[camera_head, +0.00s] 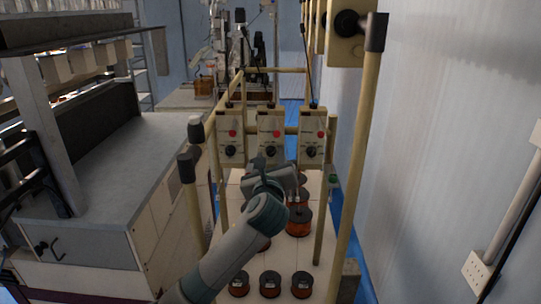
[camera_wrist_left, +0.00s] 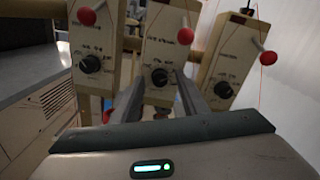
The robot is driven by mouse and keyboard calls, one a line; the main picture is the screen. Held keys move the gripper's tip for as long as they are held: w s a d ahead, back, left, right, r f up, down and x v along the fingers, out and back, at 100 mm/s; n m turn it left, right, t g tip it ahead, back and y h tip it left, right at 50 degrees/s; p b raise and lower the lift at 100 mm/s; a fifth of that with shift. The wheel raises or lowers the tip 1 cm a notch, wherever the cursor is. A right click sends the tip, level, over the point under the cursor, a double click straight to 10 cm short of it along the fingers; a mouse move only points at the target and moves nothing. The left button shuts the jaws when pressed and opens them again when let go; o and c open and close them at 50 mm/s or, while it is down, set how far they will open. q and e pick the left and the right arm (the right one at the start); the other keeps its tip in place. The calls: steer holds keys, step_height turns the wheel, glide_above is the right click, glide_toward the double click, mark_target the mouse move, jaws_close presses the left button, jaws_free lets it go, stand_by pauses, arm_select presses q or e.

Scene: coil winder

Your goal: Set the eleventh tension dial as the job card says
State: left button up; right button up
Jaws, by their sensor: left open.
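Three cream tension units hang in a row on a rail, each with a black round dial and a red knob. In the head view the dials are the left one (camera_head: 230,151), the middle one (camera_head: 271,152) and the right one (camera_head: 311,152). In the left wrist view they are the left (camera_wrist_left: 90,64), middle (camera_wrist_left: 160,77) and right dial (camera_wrist_left: 223,90). My left gripper (camera_wrist_left: 161,84) is open and empty, its fingers pointing toward the middle dial, apparently short of it. I cannot tell which dial is the eleventh, and I cannot make out a job card.
Copper wire spools (camera_head: 299,221) stand on the white shelf below the units, with several more (camera_head: 270,284) at the front. Cream frame posts (camera_head: 355,170) flank the units. A grey-topped machine cabinet (camera_head: 125,165) stands left, a pale wall (camera_head: 440,130) right.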

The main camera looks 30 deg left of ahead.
arm_select(q)
steer(key=shift+c, duration=0.5)
jaws_close()
steer(key=shift+n, duration=0.4)
steer(key=n, duration=1.4)
steer(key=shift+f, duration=0.1)
steer(key=n, duration=0.5)
